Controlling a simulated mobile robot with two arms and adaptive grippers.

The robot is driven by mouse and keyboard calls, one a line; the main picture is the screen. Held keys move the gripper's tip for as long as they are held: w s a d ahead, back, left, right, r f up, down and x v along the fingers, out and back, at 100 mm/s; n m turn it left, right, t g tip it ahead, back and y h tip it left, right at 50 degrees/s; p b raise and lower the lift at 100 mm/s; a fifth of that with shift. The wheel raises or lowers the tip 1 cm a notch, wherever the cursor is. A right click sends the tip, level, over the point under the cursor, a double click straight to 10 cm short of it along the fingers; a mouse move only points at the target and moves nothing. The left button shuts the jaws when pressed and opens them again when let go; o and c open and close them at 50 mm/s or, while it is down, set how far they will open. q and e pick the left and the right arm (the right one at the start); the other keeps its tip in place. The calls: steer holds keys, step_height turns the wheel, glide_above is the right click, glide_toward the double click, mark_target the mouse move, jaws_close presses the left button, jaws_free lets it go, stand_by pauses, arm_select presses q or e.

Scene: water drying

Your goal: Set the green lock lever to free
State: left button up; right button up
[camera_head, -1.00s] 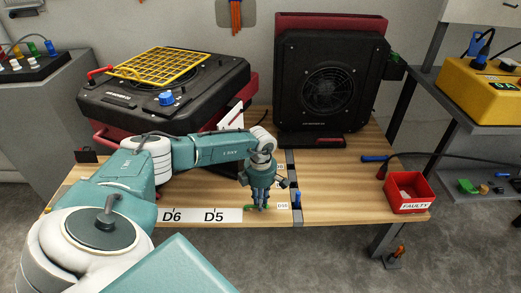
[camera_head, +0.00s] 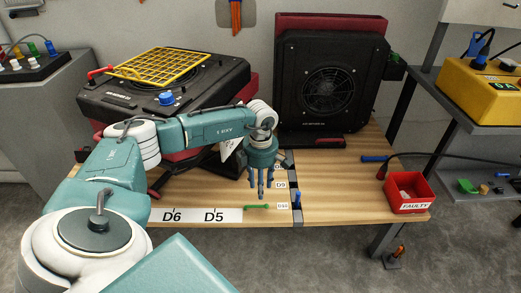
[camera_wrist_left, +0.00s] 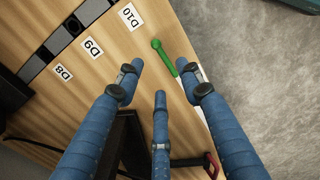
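The green lock lever (camera_head: 257,207) lies along the table's front edge, between the D5 label and the D10 label. It also shows in the left wrist view (camera_wrist_left: 165,57), a thin green bar with a round knob end. My left gripper (camera_head: 260,192) hangs above and just behind the lever, pointing down, apart from it. In the left wrist view its three blue fingers (camera_wrist_left: 162,78) are spread with nothing between them. My right gripper is not in view.
A black fan unit (camera_head: 324,85) stands at the back. A black machine with a yellow grille (camera_head: 160,66) sits at the left. A blue peg (camera_head: 297,198) stands in the dark slotted strip right of the lever. A red FAULTY bin (camera_head: 424,186) is at the right.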

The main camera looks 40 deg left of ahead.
arm_select(q)
steer(key=shift+r, duration=1.8)
